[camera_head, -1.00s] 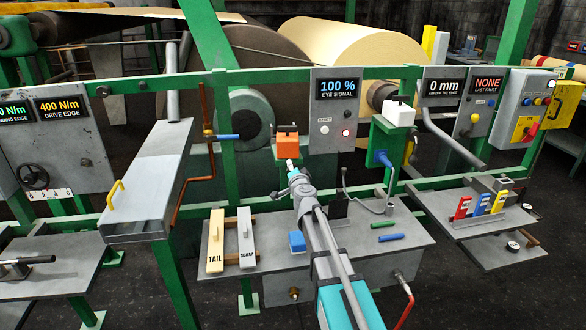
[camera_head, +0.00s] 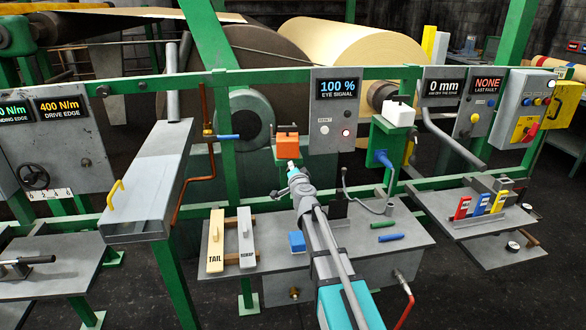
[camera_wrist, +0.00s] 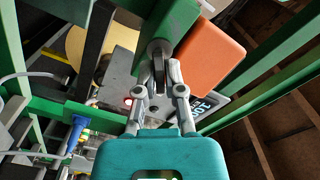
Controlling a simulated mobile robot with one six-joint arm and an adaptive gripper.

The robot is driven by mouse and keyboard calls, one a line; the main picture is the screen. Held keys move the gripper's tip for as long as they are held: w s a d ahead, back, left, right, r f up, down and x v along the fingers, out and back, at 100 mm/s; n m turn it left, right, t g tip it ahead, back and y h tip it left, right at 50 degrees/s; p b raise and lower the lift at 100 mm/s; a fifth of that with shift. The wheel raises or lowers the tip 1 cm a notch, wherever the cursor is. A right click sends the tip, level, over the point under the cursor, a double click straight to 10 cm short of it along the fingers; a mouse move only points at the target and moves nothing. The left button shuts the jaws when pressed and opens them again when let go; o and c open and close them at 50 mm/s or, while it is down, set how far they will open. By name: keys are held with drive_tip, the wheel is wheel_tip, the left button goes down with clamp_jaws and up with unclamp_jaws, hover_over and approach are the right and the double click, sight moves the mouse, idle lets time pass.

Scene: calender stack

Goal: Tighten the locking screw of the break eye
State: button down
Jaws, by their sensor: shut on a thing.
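The break eye is an orange box (camera_head: 287,144) on a green bracket below the top green rail. In the wrist view the orange box (camera_wrist: 205,56) is at upper right, beside the green bracket (camera_wrist: 180,22). A grey round screw head (camera_wrist: 158,48) shows at the end of this bracket, between my fingers. My gripper (camera_wrist: 160,72) is shut on it from below. In the head view my gripper (camera_head: 291,164) is just under the orange box, and the screw is hidden there. The eye signal display (camera_head: 339,87) reads 100 %.
A white box (camera_head: 399,114) sits on another green bracket to the right, with a blue-handled part below it. A bench (camera_head: 350,236) below holds a blue block (camera_head: 296,242), a crank and small handles. Green rails run close around my gripper.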

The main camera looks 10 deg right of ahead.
drive_tip(key=shift+m, duration=0.4)
drive_tip(key=m, duration=0.5)
drive_tip(key=shift+f+m, duration=0.15)
drive_tip(key=shift+m, duration=0.25)
drive_tip(key=m, duration=0.5)
drive_tip(key=shift+f+b, duration=0.15)
drive_tip(key=shift+b, duration=0.15)
drive_tip(key=shift+m, duration=0.3)
drive_tip(key=c, duration=0.8)
unclamp_jaws()
drive_tip(key=shift+o, duration=0.2)
drive_tip(key=shift+s, duration=0.15)
drive_tip(key=s, duration=1.1)
drive_tip(key=shift+s, duration=0.35)
